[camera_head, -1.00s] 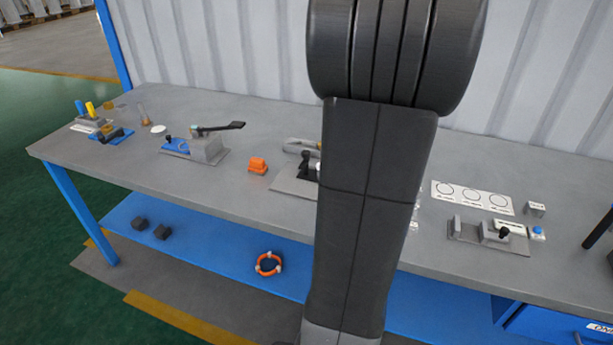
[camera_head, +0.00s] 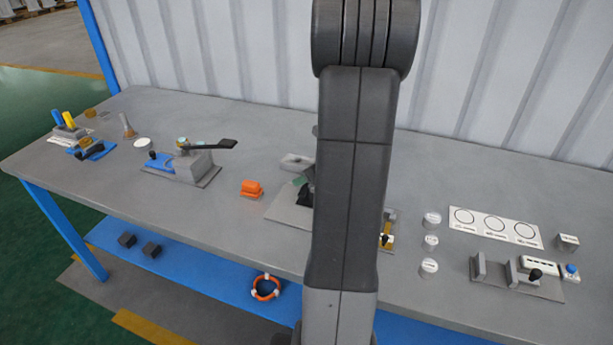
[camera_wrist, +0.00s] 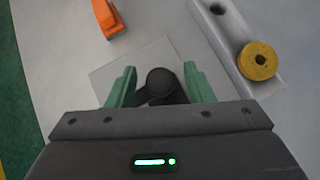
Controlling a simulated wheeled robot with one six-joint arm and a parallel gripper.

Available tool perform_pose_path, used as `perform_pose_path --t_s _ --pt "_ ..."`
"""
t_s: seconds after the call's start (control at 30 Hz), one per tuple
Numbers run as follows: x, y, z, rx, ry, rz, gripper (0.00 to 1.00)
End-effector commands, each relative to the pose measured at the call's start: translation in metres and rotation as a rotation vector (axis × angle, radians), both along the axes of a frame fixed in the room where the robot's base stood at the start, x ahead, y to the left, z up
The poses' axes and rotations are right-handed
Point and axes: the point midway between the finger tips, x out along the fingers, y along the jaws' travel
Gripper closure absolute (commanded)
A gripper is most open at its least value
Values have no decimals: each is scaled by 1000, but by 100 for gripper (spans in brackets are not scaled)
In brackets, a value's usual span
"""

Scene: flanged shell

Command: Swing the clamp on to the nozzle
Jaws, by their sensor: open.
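In the wrist view my gripper (camera_wrist: 160,74) is open. Its two green fingers stand on either side of a black round-topped knob (camera_wrist: 160,82), with a small gap on each side. The knob appears to belong to the clamp; its lower part is dark and partly hidden by my gripper body. A grey bar (camera_wrist: 228,32) with a hole carries a brass ring (camera_wrist: 257,61) to the right; I cannot tell whether this is the nozzle. In the head view the black part (camera_head: 304,198) shows beside my arm, which hides much of the fixture.
An orange block (camera_head: 251,188) lies left of the grey base plate (camera_head: 284,211). Further left stands a fixture with a black lever (camera_head: 214,145). White discs (camera_head: 431,219), a card with circles (camera_head: 494,226) and another fixture (camera_head: 519,275) lie right. Bench between is clear.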

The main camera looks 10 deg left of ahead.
Motion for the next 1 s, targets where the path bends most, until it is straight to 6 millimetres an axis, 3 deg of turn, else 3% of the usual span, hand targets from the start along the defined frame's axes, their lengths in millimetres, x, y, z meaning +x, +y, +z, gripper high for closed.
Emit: perform_pose_path --t_s 0.37,0.6,1.0 --pt "2 3 -4 0 -1 -1 53" --pt "2 3 -4 0 -1 -1 98" --pt "3 3 -4 0 0 68 98"
